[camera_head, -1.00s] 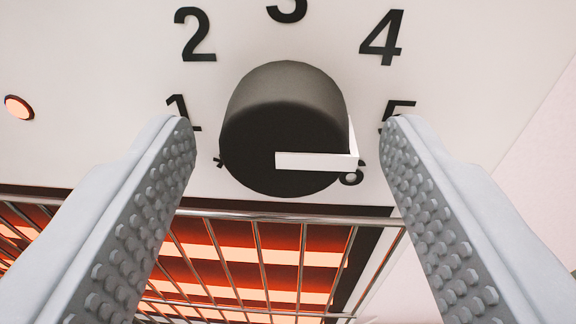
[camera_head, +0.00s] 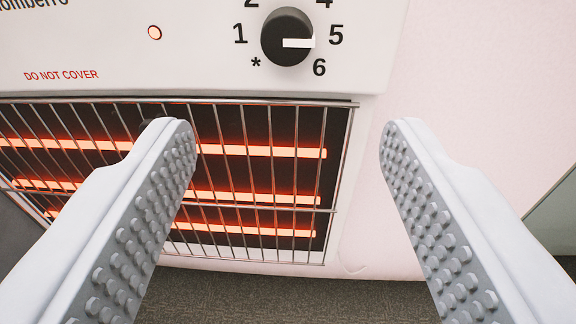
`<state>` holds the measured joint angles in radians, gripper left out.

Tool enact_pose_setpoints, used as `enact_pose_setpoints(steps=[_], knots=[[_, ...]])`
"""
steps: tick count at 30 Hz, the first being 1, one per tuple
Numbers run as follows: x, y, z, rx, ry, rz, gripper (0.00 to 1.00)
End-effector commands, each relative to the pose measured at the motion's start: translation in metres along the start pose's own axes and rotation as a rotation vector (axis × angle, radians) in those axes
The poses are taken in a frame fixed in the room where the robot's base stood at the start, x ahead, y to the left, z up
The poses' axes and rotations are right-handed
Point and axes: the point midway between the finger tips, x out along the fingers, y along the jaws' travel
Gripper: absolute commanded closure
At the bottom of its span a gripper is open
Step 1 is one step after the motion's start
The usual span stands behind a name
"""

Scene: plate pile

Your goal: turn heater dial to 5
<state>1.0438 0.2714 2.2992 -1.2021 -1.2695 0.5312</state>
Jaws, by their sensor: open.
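The heater dial (camera_head: 287,38) is a round black knob with a white pointer bar, at the top of the view on the white front panel (camera_head: 200,50). Its pointer points right, slightly below the 5 and above the 6. The 1, 5, 6 and a star show around it; the numbers above are cut off by the frame edge. My gripper (camera_head: 287,135) is open and empty, its two grey studded fingers wide apart, below and apart from the dial. The left finger hides part of the heater's grille.
The wire grille (camera_head: 262,165) covers several glowing orange heating bars below the panel. A small lit orange lamp (camera_head: 154,33) and "DO NOT COVER" text are at left. A pale pink wall (camera_head: 470,80) stands at right, dark carpet (camera_head: 290,300) below.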

Motion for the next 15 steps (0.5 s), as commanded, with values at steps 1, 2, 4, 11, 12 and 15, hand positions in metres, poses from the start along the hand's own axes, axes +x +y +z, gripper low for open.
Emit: enact_pose_setpoints(steps=[1, 2, 4, 11, 12, 15], knots=[[-0.008, 0.001, 0.000, 0.000, 0.000, 0.003, 0.42], [-0.012, 0.001, 0.000, 0.000, 0.000, 0.003, 0.42], [-0.019, 0.001, 0.000, 0.001, -0.001, 0.002, 0.42], [-0.031, 0.000, 0.000, 0.001, 0.000, 0.001, 0.42], [-0.031, 0.000, 0.000, 0.001, 0.000, 0.000, 0.42], [-0.032, 0.000, 0.000, 0.000, 0.000, 0.000, 0.42]])
